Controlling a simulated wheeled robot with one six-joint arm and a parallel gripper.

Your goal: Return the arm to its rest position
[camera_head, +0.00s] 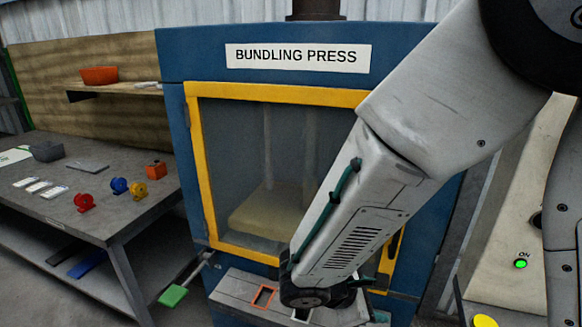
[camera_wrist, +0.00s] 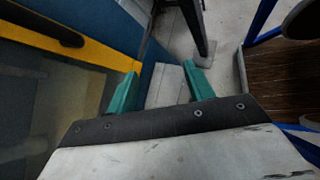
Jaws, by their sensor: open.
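My arm reaches across the front of the blue bundling press (camera_head: 172,75) in the head view, its elbow high at the right and its wrist low. My gripper (camera_wrist: 162,84) shows in the wrist view with its two green fingers apart and nothing held between them. A grey flat surface (camera_wrist: 166,88) lies beyond the gap between the fingers. In the head view the fingers are mostly hidden by the wrist. The yellow-framed window (camera_head: 275,93) of the press is behind my forearm and looks shut.
A grey ledge (camera_head: 235,287) with an orange-rimmed opening juts from the press below the window. A green-ended lever (camera_head: 173,295) sticks out at its left. A grey table (camera_head: 120,215) with coloured small items stands left. A panel with a lit green button (camera_head: 521,263) is right.

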